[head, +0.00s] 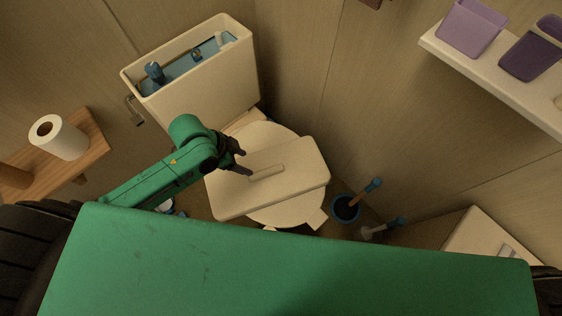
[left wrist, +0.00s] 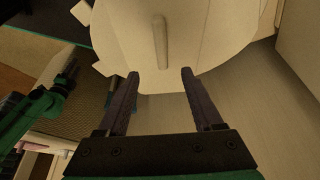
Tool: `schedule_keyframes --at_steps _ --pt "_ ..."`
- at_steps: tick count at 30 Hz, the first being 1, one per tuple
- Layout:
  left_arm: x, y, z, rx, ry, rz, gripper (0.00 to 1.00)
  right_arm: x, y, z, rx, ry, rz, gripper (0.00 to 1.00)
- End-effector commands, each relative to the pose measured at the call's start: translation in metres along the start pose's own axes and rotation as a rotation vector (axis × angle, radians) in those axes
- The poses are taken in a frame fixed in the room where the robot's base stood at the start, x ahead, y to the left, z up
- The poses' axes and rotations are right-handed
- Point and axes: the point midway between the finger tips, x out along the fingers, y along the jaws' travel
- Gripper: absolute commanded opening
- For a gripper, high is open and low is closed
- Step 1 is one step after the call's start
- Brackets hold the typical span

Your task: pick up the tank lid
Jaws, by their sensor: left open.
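The tank lid (head: 302,163) is a cream rectangular slab with a raised bar along its middle. It lies across the closed toilet seat, in front of the toilet tank (head: 195,95). My left gripper (head: 244,162) is open and empty at the lid's left part, just left of the bar's near end. In the left wrist view the open fingers (left wrist: 160,74) point toward the lid's bar (left wrist: 160,42), which lines up between them, ahead of the tips. What looks like my right gripper (left wrist: 68,74) shows small at the left of that view; its jaws are unclear.
The tank is open on top, with blue water and fittings inside. A toilet paper roll (head: 60,138) stands on a wooden shelf (head: 92,130) at left. A brush holder (head: 345,208) and a plunger (head: 383,228) stand right of the toilet. A wall shelf (head: 490,78) holds purple containers.

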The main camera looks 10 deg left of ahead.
Motion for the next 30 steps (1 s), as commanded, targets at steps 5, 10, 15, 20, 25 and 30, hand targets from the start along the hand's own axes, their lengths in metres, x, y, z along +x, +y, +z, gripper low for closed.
schedule_keyframes --at_steps 5,10,15,20,25,30 --pt "0.030 0.001 0.000 -0.001 0.001 0.004 0.68 0.009 -0.001 0.002 0.000 -0.002 -0.001 0.50" --pt "0.075 0.001 0.000 -0.002 0.002 0.003 0.68 0.020 -0.001 0.003 0.000 -0.001 -0.001 0.50" --pt "0.098 0.000 0.000 0.000 0.001 0.001 0.68 0.025 -0.001 0.003 0.000 -0.001 -0.001 0.50" --pt "0.128 -0.003 -0.002 -0.001 0.001 0.001 0.68 0.034 -0.001 0.004 0.000 -0.001 -0.001 0.50" --pt "0.146 -0.003 -0.002 0.001 0.000 0.000 0.68 0.038 -0.002 0.004 0.000 -0.001 -0.001 0.50" --pt "0.145 -0.003 -0.002 0.001 0.000 -0.001 0.68 0.037 -0.002 0.004 0.001 -0.001 -0.001 0.50"
